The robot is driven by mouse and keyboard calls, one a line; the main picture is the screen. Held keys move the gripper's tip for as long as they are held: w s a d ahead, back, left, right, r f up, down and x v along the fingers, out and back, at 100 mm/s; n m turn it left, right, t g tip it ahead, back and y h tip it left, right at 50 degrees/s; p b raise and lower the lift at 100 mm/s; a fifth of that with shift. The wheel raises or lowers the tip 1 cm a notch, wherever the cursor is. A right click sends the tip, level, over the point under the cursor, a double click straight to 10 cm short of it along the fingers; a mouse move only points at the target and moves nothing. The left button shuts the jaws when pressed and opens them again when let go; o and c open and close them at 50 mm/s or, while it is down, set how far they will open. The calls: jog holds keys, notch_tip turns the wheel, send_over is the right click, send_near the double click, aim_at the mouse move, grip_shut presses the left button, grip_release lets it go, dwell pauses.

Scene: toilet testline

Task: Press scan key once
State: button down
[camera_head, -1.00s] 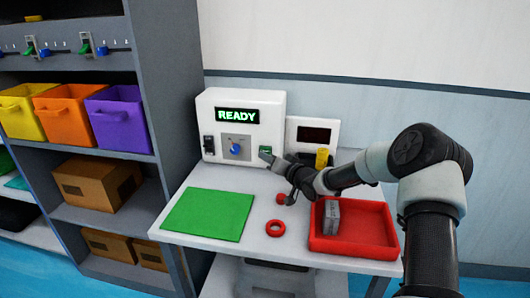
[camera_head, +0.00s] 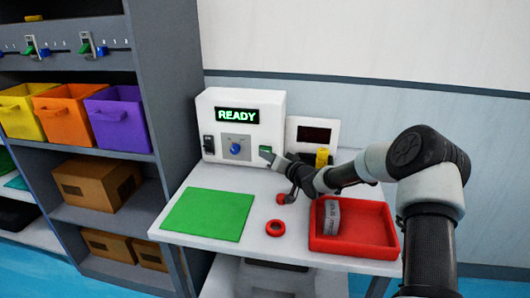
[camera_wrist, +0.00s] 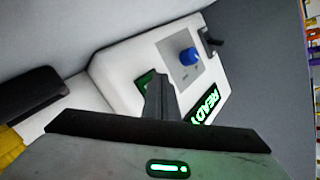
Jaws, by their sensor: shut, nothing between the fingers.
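The white scan machine (camera_head: 222,150) stands at the back of the table, and its display (camera_head: 237,116) reads READY in green. A green key (camera_head: 265,149) sits at the lower right of its front. In the wrist view the green key (camera_wrist: 147,82) is partly hidden behind my fingers. My gripper (camera_head: 266,153) is shut and empty, its tips right in front of the green key. I cannot tell whether they touch it. The blue knob (camera_head: 235,149) and a black switch (camera_head: 209,144) are to the left of the key.
A green mat (camera_head: 206,214), a red ring (camera_head: 275,228) and a red tray (camera_head: 352,243) holding a grey object (camera_head: 331,217) lie on the table. A smaller white device (camera_head: 313,130) and a yellow item (camera_head: 322,157) stand right of the machine. Shelves (camera_head: 180,90) rise on the left.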

jog(key=shift+w, duration=0.35)
dwell(0.6)
jog(key=shift+s, duration=0.75)
jog(key=shift+a, duration=0.1)
jog(key=shift+s+a, duration=0.25)
jog(key=shift+s, duration=1)
jog(key=shift+s+a, duration=0.2)
jog(key=shift+s, duration=1.05)
